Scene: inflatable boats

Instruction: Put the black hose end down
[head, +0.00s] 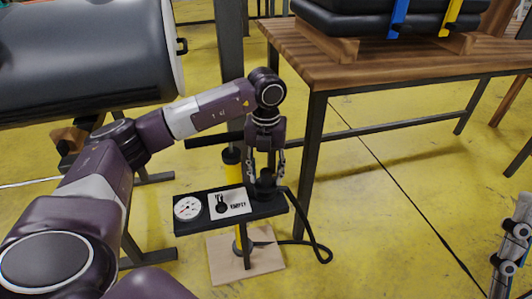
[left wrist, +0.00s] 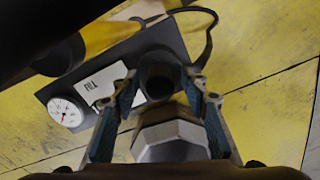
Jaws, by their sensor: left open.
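The black hose end (head: 266,180) stands upright at the right end of a black shelf (head: 237,210). My left gripper (head: 265,172) points down over it, its fingers on either side. In the left wrist view the fingers of my left gripper (left wrist: 163,85) are spread apart, with a dark round piece (left wrist: 158,72) and a grey faceted piece (left wrist: 168,138) between them. I cannot tell whether the fingers touch it. The black hose (head: 313,238) loops down on the right. Part of my right gripper (head: 508,255) shows at the right edge; its jaw state is unclear.
The shelf carries a white gauge (head: 187,208) and a label card (head: 229,203). A yellow pump (head: 232,178) stands on a wooden base (head: 222,267). A wooden table (head: 350,68) with black inflatable tubes (head: 370,22) stands behind right. A large black cylinder (head: 80,50) is at left.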

